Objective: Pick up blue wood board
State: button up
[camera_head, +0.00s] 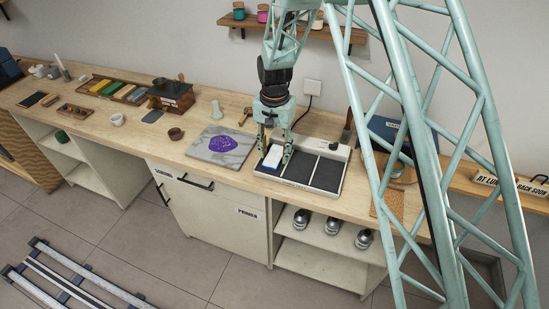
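My gripper (275,156) points down over the left part of a dark tray (295,187) with a pale rim. Its two fingers stand on either side of a small block (271,161) with a white top and a blue lower edge. Whether the fingers touch the block is too small to tell. The block is at the tray's left compartment; I cannot tell if it rests there or is slightly raised. A larger blue flat thing (385,129) leans or stands farther right, partly hidden behind my lattice frame. Which of these two is the blue wood board is unclear.
A grey slab (222,148) with a purple patch lies left of the tray. A small dark cup (176,134) and a white cup (117,119) stand farther left. A wall shelf (290,30) with jars is above. My lattice frame covers the counter's right part.

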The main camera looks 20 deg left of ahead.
aim_at(275, 156)
jog(key=c, duration=0.7)
jog(key=shift+r, duration=0.15)
jog(key=shift+r, duration=1.55)
jog(key=shift+s+d, duration=0.15)
jog(key=s+d, duration=0.4)
jog(key=s, duration=0.2)
jog(key=s+d+r+b, duration=0.1)
jog(key=s+d, duration=0.3)
jog(key=s, duration=0.3)
jog(key=shift+s+r, duration=0.15)
jog(key=shift+r, duration=0.15)
